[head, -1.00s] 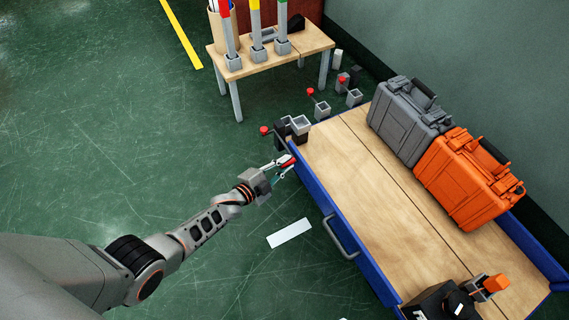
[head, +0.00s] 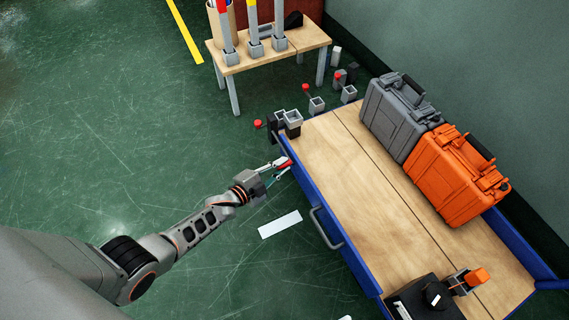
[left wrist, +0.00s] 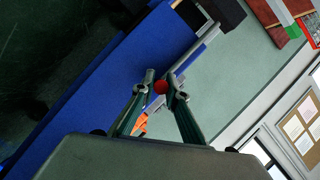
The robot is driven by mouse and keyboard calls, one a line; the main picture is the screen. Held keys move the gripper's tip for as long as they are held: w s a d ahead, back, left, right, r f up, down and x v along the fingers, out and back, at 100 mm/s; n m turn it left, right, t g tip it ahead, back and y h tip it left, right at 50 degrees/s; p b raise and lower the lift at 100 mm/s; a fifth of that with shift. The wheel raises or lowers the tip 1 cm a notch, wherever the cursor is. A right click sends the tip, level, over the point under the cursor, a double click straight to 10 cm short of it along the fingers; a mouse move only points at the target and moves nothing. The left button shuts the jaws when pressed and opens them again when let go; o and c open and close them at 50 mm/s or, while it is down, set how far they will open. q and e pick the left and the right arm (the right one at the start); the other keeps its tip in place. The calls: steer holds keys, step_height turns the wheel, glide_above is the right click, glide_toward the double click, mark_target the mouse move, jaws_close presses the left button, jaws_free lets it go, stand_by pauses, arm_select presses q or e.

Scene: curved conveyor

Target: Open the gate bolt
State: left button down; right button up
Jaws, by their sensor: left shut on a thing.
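The blue gate panel (head: 335,235) runs along the near side of the wooden deck and shows large in the left wrist view (left wrist: 110,75). A grey bar, seemingly the bolt (left wrist: 202,47), lies by the panel's edge in the left wrist view. A round red knob (left wrist: 161,87) sits between my left fingertips there. In the head view, my left gripper (head: 281,166) is at the panel's far left corner, shut on a red part (head: 287,162). The fingers partly hide the bolt, and its position in its catch cannot be told. My right gripper is out of view.
A grey case (head: 393,120) and an orange case (head: 455,175) stand on the wooden deck (head: 345,165). A small table (head: 270,55) with upright posts stands behind. Red-knobbed levers (head: 306,88) stand between them. The green floor left of the deck is mostly clear.

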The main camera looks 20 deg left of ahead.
arm_select(q)
steer(key=shift+s+d, duration=0.15)
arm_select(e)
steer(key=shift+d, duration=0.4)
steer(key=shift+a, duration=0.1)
arm_select(q)
steer(key=c, duration=2)
jaws_free()
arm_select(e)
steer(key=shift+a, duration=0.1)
arm_select(q)
steer(key=v, duration=1.2)
steer(key=shift+r, duration=0.1)
